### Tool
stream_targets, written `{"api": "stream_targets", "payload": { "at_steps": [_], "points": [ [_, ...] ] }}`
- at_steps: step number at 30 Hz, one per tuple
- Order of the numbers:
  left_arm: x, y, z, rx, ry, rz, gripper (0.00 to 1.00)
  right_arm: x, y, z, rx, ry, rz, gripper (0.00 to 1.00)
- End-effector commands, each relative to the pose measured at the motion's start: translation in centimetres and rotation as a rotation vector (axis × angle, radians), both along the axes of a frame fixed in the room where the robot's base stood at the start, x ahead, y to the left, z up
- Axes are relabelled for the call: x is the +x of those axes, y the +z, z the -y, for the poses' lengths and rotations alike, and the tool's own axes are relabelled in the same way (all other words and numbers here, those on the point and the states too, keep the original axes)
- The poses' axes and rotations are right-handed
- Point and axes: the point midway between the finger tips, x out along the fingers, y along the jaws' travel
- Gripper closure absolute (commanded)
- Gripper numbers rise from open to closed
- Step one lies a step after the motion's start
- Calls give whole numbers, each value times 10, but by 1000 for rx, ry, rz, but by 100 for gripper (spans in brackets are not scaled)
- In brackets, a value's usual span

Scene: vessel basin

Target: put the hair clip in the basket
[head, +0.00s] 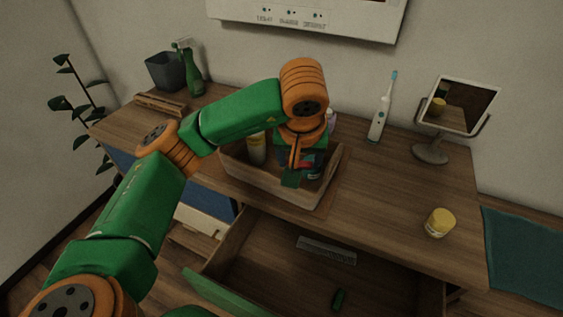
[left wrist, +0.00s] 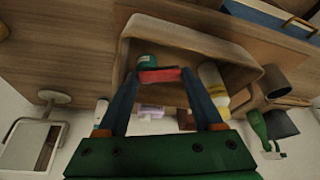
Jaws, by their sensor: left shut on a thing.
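The basket (head: 237,172) is a light wooden open box on the desk, below my left gripper (head: 305,168). It also shows in the left wrist view (left wrist: 190,36), holding several bottles and jars. My left gripper points down over the right part of the basket. In the left wrist view its fingers (left wrist: 161,78) are shut on a small red piece, which I take to be the hair clip (left wrist: 159,75). It lies across the fingertips, inside the basket's outline; whether it touches anything in there I cannot tell. My right gripper is not in view.
A yellow-lidded jar (head: 439,222), mirror (head: 459,105) and electric toothbrush (head: 380,115) stand to the right. A spray bottle (head: 194,78) and dark bin (head: 165,72) stand back left.

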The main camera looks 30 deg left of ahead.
Motion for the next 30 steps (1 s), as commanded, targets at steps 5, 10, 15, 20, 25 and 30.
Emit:
{"api": "stream_targets", "payload": {
  "at_steps": [5,10,15,20,25,30],
  "points": [
    [21,-35,-47,1,9,-10,83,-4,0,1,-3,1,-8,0],
    [33,-63,-67,1,2,-4,83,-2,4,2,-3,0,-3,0],
    [37,-88,-76,0,0,-8,83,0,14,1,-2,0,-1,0],
    [38,-105,-76,1,-2,0,83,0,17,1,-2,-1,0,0],
    [38,-106,-75,1,-2,1,83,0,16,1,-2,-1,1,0],
    [38,-108,-75,1,-1,1,20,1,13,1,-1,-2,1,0]
  ]
}}
